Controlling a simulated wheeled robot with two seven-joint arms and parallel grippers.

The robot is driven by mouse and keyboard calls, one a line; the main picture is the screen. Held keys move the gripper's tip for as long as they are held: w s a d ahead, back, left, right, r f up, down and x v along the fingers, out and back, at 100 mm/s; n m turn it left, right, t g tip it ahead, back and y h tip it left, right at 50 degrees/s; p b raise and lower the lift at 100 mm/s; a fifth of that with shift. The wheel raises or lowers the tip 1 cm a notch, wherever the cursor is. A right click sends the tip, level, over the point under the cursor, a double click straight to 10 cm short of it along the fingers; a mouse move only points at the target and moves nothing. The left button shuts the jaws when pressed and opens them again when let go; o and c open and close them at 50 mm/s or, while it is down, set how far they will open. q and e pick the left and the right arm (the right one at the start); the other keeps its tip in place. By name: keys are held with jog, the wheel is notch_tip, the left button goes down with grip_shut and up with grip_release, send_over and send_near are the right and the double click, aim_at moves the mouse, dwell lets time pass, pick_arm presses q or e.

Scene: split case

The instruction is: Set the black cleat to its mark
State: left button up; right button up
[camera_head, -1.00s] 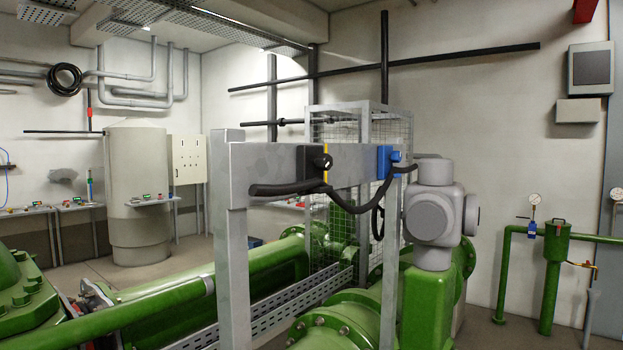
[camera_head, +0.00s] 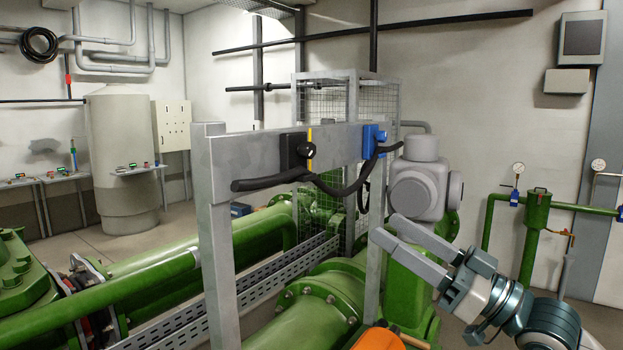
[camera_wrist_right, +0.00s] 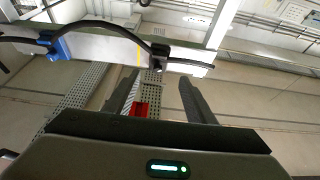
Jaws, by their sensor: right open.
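The black cleat (camera_head: 291,150), a dark block with a round knob, sits on the grey crossbeam (camera_head: 245,157) beside a yellow mark (camera_head: 310,138). A black cable (camera_head: 268,183) runs at it and on to a blue cleat (camera_head: 373,139). The right wrist view also shows the black cleat (camera_wrist_right: 158,58), the yellow mark (camera_wrist_right: 138,55) and the blue cleat (camera_wrist_right: 58,46). My right gripper (camera_head: 388,229) is open and empty, right of and below the cleats, apart from the beam. Its two fingers (camera_wrist_right: 157,88) point towards the beam in the wrist view. My left gripper is out of view.
A grey rounded valve housing (camera_head: 418,190) stands right of the beam. Large green pipes (camera_head: 315,315) run beneath it, with a wire mesh cage (camera_head: 325,115) behind. The beam's post (camera_head: 220,260) stands at front left. An orange rounded thing (camera_head: 378,340) shows at the bottom edge.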

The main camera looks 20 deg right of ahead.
jog(key=p, duration=0.8)
send_near(311, 178)
jog(key=x, duration=0.7)
jog(key=shift+w+r, duration=0.15)
jog(key=shift+r, duration=0.15)
jog(key=shift+p+x, duration=0.5)
jog(key=shift+x, duration=0.35)
jog(key=shift+f, duration=0.2)
jog(key=shift+c, duration=0.3)
